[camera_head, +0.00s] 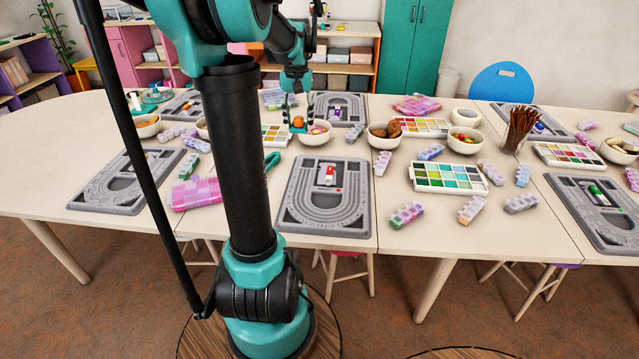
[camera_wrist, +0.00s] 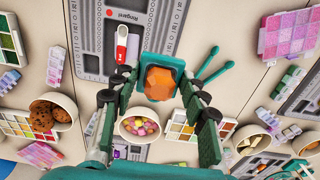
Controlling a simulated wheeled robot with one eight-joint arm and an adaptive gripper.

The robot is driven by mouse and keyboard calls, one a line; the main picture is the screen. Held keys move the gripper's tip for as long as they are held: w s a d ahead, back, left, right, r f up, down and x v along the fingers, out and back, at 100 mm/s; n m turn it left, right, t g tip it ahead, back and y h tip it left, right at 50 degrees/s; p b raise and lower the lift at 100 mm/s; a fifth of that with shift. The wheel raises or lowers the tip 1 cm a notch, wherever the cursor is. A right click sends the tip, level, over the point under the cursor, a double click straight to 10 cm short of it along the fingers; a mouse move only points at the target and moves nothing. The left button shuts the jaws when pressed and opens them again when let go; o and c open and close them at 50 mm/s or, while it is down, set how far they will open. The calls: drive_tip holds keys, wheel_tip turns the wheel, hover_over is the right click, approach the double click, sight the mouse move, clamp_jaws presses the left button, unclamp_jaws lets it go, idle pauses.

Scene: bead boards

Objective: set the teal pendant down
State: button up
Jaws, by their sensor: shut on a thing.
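The teal pendant (camera_wrist: 176,64), a squarish teal frame with a faceted orange stone, sits between my fingertips in the wrist view. My gripper (camera_wrist: 157,86) is shut on it from both sides. In the head view, my gripper (camera_head: 298,104) is at the back of the middle table, with the pendant (camera_head: 298,129) below its fingers. The pendant is just left of a candy bowl (camera_head: 315,138) and behind the near grey bead board (camera_head: 289,215). I cannot tell whether it touches the table.
A red-and-white tube (camera_head: 329,174) lies on the near board; a teal-handled tool (camera_head: 272,160) is to its left. A bowl of brown pieces (camera_head: 384,141), paint-like bead trays (camera_head: 449,187) and several bead boxes (camera_head: 406,215) crowd the right. Some bare table shows right of the near board.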

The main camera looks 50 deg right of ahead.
sight(302, 181)
wheel_tip(302, 181, down, 20)
drive_tip(key=shift+r, duration=0.1)
idle(0.4)
drive_tip(key=o, duration=1.1)
wheel_tip(302, 181, up, 12)
drive_tip(key=shift+r, duration=0.1)
drive_tip(key=w+a+f+n, duration=0.1)
drive_tip(key=w+a+n, duration=0.2)
drive_tip(key=a, duration=1)
drive_tip(key=s+a+f+n+t, duration=0.1)
drive_tip(key=s+a+f+n, duration=0.1)
drive_tip(key=a, duration=0.6)
drive_tip(key=s+a+f+n+t, duration=0.1)
drive_tip(key=s+a+f+n, duration=0.2)
drive_tip(key=a, duration=0.6)
drive_tip(key=s+a+f+n+t, duration=0.2)
drive_tip(key=a, duration=0.7)
drive_tip(key=shift+s+a+f, duration=0.1)
drive_tip(key=shift+s+f, duration=0.1)
drive_tip(key=shift+f, duration=0.1)
